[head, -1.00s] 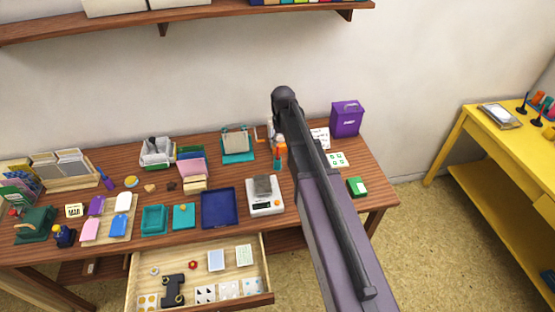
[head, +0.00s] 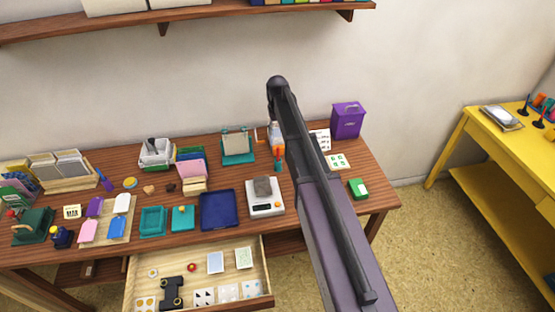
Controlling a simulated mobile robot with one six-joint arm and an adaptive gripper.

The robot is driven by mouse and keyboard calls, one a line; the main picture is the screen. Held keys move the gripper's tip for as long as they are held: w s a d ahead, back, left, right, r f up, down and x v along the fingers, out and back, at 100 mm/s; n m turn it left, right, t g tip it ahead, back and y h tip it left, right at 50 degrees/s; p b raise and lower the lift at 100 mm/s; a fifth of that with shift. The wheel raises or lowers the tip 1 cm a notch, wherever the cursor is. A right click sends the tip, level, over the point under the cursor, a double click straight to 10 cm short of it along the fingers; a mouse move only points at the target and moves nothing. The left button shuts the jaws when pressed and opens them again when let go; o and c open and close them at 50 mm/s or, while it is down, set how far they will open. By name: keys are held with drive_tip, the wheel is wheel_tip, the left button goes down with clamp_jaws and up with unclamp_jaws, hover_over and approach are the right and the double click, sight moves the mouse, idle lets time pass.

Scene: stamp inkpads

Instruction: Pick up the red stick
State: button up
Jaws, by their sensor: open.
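I cannot make out the red stick for certain. A red item (head: 550,134) shows at the right edge of the picture on the yellow table, too small and cut off to identify. My arm (head: 318,190) rises from the lower right and crosses the right part of the brown desk. My gripper does not show; my arm may hide it.
The brown desk (head: 325,215) holds a blue tray (head: 218,210), a scale (head: 265,208), teal boxes, and a purple box (head: 347,120). Its drawer (head: 262,302) is open at the front. The yellow table (head: 480,150) stands at right, with floor (head: 425,245) between.

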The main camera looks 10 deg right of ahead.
sight(278, 155)
drive_tip(key=shift+f+b, duration=3.95)
drive_tip(key=shift+f, duration=0.15)
drive_tip(key=shift+f, duration=0.1)
drive_tip(key=shift+s+d+f+b, duration=0.1)
drive_tip(key=shift+f+b, duration=1.15)
drive_tip(key=shift+b, duration=0.05)
drive_tip(key=shift+s+f+b, duration=0.1)
drive_tip(key=shift+f+b, duration=1.15)
drive_tip(key=shift+b, duration=0.05)
clamp_jaws()
